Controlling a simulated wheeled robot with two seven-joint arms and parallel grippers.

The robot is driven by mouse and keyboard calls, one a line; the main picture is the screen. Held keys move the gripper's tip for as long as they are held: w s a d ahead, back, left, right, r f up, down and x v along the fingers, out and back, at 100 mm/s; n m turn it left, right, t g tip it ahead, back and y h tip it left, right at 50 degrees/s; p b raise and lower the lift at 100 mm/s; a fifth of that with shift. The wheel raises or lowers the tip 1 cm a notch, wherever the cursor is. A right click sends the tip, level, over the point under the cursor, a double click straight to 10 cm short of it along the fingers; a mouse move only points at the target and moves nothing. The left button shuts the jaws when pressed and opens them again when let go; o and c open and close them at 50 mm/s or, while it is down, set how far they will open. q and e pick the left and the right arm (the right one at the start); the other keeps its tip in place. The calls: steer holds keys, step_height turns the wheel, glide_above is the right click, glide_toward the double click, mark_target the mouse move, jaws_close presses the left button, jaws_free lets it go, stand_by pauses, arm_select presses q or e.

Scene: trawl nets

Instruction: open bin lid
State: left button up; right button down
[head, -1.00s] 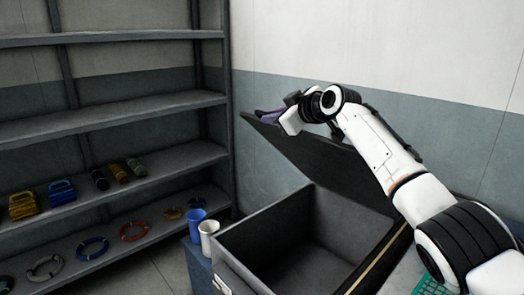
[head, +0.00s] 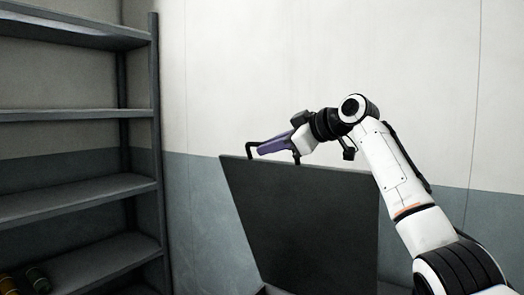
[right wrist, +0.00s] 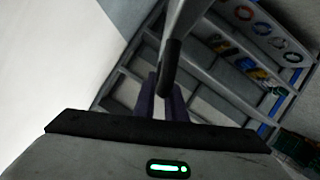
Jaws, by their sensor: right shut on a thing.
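The bin lid (head: 310,225) is a dark panel standing steeply raised, nearly upright, in the middle of the head view. A black handle (head: 251,148) runs along its top edge. My right gripper (head: 268,147), with purple fingers, is shut on this handle at the lid's top. In the right wrist view the purple fingertips (right wrist: 163,103) close by the dark handle bar (right wrist: 170,65). Only a sliver of the bin's rim shows at the bottom of the head view; the rest is out of frame. My left gripper is not in view.
A grey metal shelf unit (head: 85,195) stands at the left. A plain wall (head: 430,90) is behind the lid. In the right wrist view, coloured rings (right wrist: 262,28) and other goods lie on the shelves. The air left of the lid looks free.

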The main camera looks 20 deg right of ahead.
steer(key=shift+a+f, duration=0.1)
steer(key=shift+f, duration=0.05)
steer(key=c, duration=1.8)
jaws_free()
